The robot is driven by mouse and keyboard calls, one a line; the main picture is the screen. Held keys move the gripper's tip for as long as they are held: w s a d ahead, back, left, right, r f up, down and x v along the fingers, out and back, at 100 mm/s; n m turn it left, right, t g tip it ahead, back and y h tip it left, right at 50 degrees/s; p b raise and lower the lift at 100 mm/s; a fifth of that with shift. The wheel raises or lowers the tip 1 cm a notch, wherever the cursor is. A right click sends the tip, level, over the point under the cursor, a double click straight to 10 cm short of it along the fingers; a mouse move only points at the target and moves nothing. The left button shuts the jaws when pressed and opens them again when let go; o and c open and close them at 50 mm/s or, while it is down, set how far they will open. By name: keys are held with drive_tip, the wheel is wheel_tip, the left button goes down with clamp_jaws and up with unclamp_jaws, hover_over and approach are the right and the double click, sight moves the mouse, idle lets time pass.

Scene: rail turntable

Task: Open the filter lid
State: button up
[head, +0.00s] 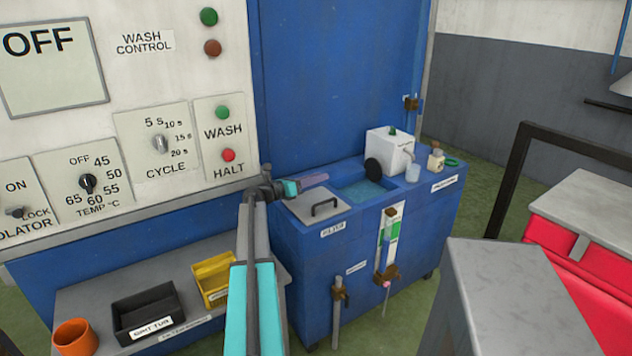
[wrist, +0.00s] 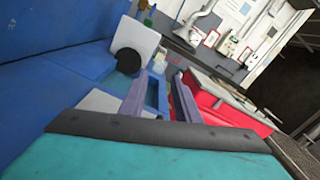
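The filter lid (head: 304,198) is a flat grey plate with a black bar handle (head: 324,207), lying shut on top of the blue tank unit (head: 310,250), above a white FILTER label (head: 333,229). My gripper (head: 318,180) is above the lid's far side, pointing right, apart from the handle. In the wrist view my gripper (wrist: 160,95) has its two fingers spread with nothing between them. A pale grey surface, seemingly the lid (wrist: 98,101), shows left of the fingers; the handle is hidden there.
An open water basin (head: 364,190) lies right of the lid, with a white box (head: 390,150) and black disc behind it. The control panel (head: 120,110) stands left. A grey cabinet (head: 510,300) and red drawers (head: 580,255) stand right. Bins sit on the low shelf (head: 80,300).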

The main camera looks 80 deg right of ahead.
drive_tip(key=shift+r, duration=0.1)
drive_tip(key=s+a+r+b, duration=0.1)
drive_tip(key=a+r, duration=0.1)
drive_tip(key=a, duration=0.6)
drive_tip(key=s+a+r+b, duration=0.1)
drive_tip(key=a+r+b, duration=0.1)
drive_tip(key=a, duration=0.6)
drive_tip(key=shift+s+r, duration=0.3)
drive_tip(key=shift+r, duration=0.1)
idle(0.6)
drive_tip(key=shift+d, duration=0.1)
idle(0.4)
